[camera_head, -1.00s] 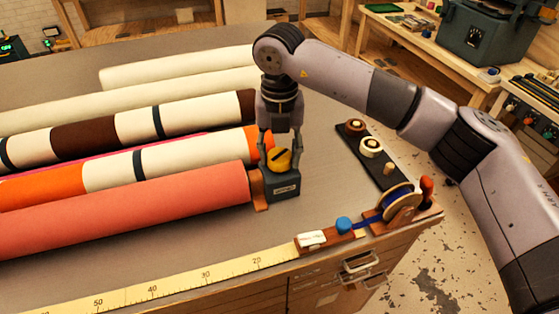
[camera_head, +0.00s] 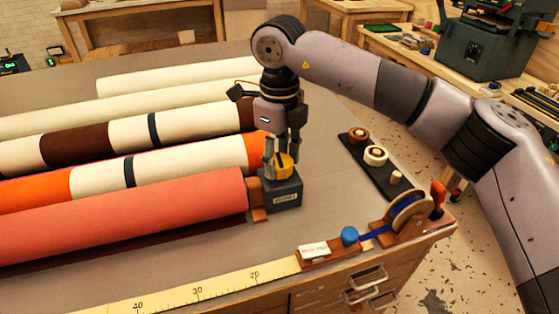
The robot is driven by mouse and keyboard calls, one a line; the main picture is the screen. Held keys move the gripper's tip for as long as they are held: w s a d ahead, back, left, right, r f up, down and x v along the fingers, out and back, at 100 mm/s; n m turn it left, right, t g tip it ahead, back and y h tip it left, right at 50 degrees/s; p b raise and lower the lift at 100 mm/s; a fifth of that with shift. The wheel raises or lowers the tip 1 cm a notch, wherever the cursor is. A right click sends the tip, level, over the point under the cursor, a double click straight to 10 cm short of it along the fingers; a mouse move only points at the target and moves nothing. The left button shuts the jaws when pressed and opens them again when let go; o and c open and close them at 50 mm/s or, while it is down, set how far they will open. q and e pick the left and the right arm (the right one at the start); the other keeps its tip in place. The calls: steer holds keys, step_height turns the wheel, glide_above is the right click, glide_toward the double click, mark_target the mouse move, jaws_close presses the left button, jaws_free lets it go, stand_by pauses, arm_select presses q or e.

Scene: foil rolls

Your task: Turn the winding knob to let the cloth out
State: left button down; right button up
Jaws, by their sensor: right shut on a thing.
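The winding knob (camera_head: 284,168) is yellow and sits on top of a dark grey box (camera_head: 283,194) at the right end of a coral cloth roll (camera_head: 130,212). My right gripper (camera_head: 281,156) points down from above and is shut on the knob, with its fingers around the knob's sides. The fingers partly hide the knob. A narrow dark red strip (camera_head: 150,244) shows along the coral roll's front lower edge; I cannot tell whether it is cloth or shadow. My left gripper is not in view.
Striped and cream rolls (camera_head: 185,85) lie behind the coral one. A yellow measuring tape (camera_head: 200,291) runs along the table's front edge. To the right stand a blue ribbon reel (camera_head: 407,207) and a dark tray (camera_head: 372,172) with small spools. Grey tabletop between is clear.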

steer(key=n, duration=0.3)
steer(key=shift+n+b, duration=0.3)
steer(key=shift+n, duration=0.1)
steer(key=n, duration=0.4)
steer(key=shift+n, duration=0.3)
steer(key=n, duration=0.4)
steer(key=shift+r, duration=0.1)
steer(key=n, duration=0.9)
steer(key=shift+n, duration=0.3)
steer(key=n, duration=0.4)
steer(key=shift+p, duration=0.35)
steer(key=n, duration=0.9)
steer(key=shift+n+p, duration=0.3)
